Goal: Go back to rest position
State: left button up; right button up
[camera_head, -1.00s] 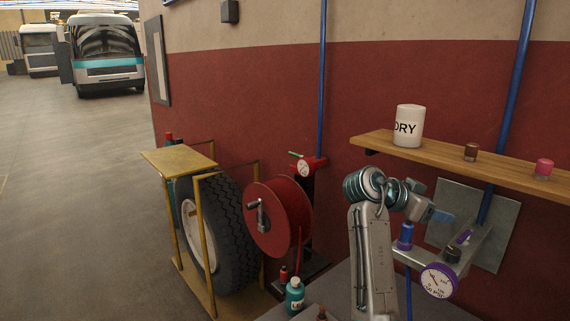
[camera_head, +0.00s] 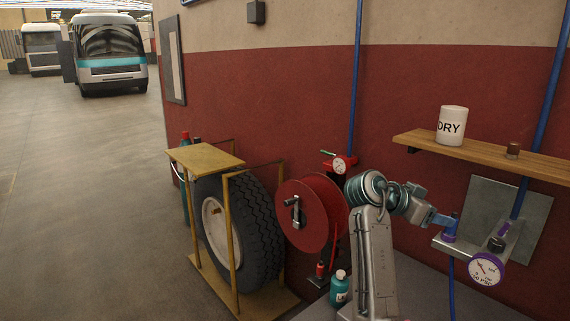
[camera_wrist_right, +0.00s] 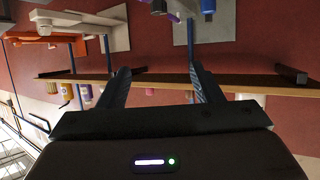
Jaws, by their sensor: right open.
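My right arm rises at the lower right of the head view. Its bluish hand end (camera_head: 440,220) points right, in front of the wall fixture, and its fingers are not clear there. In the right wrist view my right gripper (camera_wrist_right: 160,70) has its two dark fingers spread apart. Nothing is held between them; the wall and shelf show behind. My left arm and gripper are in neither view.
A wall fixture with a purple-rimmed gauge (camera_head: 486,270) is close to the right hand. A wooden shelf (camera_head: 470,152) with a white mug (camera_head: 452,126) is above. A red reel (camera_head: 303,215) and a tyre (camera_head: 250,228) in a rack stand left. Open floor (camera_head: 80,190) lies farther left.

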jog(key=s+d+f+n+t+y, duration=0.1)
jog(key=s+f+n+y, duration=0.2)
jog(key=f, duration=0.8)
jog(key=s+d+f+n, duration=0.25)
jog(key=s+f, duration=0.25)
jog(key=f, duration=0.6)
jog(key=s+a+f+n+y, duration=0.2)
jog(key=s+f+n+y, duration=0.25)
jog(key=s+f, duration=0.7)
jog(key=s+a+f+n+y, duration=0.2)
jog(key=s+a+n, duration=0.1)
jog(key=s, duration=0.7)
jog(key=s+a+f+n+y, duration=0.2)
jog(key=s+a+n+y, duration=0.1)
jog(key=s, duration=0.7)
notch_tip(320, 180, down, 38)
jog(key=s+d+g+b, duration=0.2)
jog(key=b, duration=0.4)
pick_arm(q)
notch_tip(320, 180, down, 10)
jog(key=b, duration=0.4)
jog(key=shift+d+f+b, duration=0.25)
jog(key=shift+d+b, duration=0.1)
pick_arm(e)
jog(key=s+d+f, duration=0.1)
jog(key=s+f, duration=1.6)
jog(key=f, duration=0.5)
jog(key=shift+s+d+g, duration=0.25)
jog(key=shift+s+g, duration=0.05)
jog(key=shift+g, duration=0.1)
